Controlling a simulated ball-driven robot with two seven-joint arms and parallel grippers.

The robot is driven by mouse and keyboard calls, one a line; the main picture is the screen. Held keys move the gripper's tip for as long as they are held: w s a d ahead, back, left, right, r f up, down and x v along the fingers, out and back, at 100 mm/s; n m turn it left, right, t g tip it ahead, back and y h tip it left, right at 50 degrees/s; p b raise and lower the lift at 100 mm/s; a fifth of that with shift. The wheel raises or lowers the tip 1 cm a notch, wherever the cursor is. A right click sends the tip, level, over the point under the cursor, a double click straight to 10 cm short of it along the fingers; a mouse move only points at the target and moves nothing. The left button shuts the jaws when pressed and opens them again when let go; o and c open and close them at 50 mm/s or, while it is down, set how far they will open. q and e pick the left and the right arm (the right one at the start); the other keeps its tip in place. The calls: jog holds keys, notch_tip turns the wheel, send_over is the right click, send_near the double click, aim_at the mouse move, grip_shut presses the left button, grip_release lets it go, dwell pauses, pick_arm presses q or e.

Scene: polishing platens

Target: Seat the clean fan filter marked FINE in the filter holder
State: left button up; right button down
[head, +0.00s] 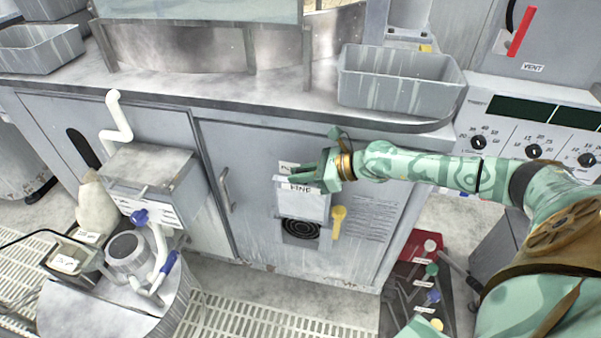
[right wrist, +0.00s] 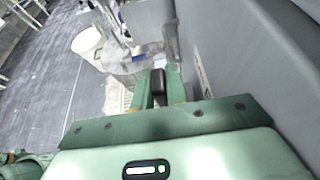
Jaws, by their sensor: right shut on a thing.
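The filter marked FINE (head: 302,205) is a pale grey panel with a white label at its top, upright in the head view against the front of the grey cabinet. My right gripper (head: 304,178) is shut on its top edge. In the right wrist view my right gripper (right wrist: 159,75) has a dark grip piece (right wrist: 158,92) between its fingers; the panel itself is hidden there. The filter holder (head: 286,231) frames a dark round fan grille (head: 301,229), which shows just below the panel. I cannot tell how far the panel is inside the holder. My left gripper is out of view.
A yellow lever (head: 338,221) sits close to the right of the holder. A grey bin (head: 400,84) stands on the worktop above. A grey box with a crank (head: 150,180) is at the left, and a red-and-black rack (head: 420,280) is on the floor at lower right.

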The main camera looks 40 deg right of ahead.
aim_at(302, 186)
jog(key=shift+d+p, duration=0.25)
jog(key=shift+p, duration=0.2)
dwell(1.0)
jog(key=shift+f, duration=0.35)
jog(key=shift+f+b, duration=0.3)
jog(key=shift+b, duration=0.15)
jog(key=shift+f+b, duration=1.05)
jog(key=shift+f, duration=0.65)
jog(key=c, duration=1.3)
grip_release()
